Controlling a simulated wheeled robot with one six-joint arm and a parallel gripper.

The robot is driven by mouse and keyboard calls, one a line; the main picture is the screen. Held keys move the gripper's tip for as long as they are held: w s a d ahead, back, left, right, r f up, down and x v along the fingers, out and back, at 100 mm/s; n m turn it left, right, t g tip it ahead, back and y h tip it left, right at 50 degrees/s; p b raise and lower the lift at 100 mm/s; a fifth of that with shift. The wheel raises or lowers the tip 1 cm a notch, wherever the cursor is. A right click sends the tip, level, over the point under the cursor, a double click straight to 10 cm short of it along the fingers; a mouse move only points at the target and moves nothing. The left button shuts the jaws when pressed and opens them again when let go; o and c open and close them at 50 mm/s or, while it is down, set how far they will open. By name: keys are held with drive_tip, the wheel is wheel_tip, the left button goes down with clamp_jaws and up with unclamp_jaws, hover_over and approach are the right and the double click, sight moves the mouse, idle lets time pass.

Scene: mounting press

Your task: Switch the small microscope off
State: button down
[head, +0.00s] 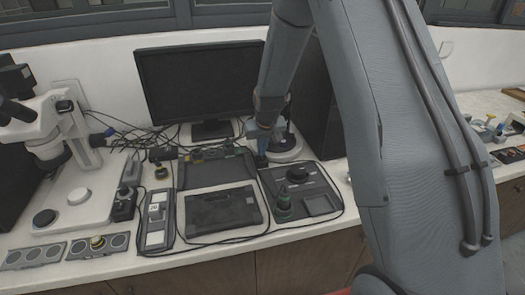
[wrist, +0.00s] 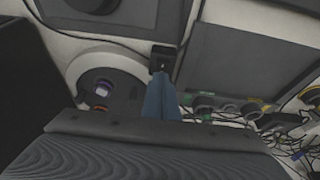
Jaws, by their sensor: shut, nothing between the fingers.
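A small stand with a round, pale base (head: 288,150), which looks like the small microscope, stands right of the monitor, partly hidden behind my arm. In the wrist view its round base (wrist: 78,72) has a dark centre with a purple and an orange part on it. My gripper (head: 262,160) points down just left of and in front of this base, with its blue fingers together and empty. In the wrist view the fingertips (wrist: 160,78) are close to a small black box (wrist: 162,58) with a cable, beside the base. I cannot tell whether they touch it, or any switch position.
A larger white microscope (head: 60,135) stands at the left. A monitor (head: 200,85) is behind. A dark control panel (head: 265,183) with knobs, a flat black tablet (head: 222,208) and a grey handset (head: 156,222) lie in front. Loose cables cross the white bench.

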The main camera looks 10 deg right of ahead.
drive_tip(key=shift+s+f, duration=0.3)
drive_tip(key=shift+f, duration=0.15)
drive_tip(key=shift+s+f+p, duration=0.25)
drive_tip(key=shift+s+p, duration=0.1)
drive_tip(key=shift+s, duration=0.55)
wheel_tip(320, 180, up, 5)
drive_tip(key=p, duration=0.2)
drive_tip(key=shift+w+p, duration=0.15)
drive_tip(key=shift+p, duration=0.25)
drive_tip(key=b+v, duration=0.3)
drive_tip(key=v, duration=0.7)
drive_tip(key=shift+w+r, duration=0.15)
drive_tip(key=shift+w, duration=0.05)
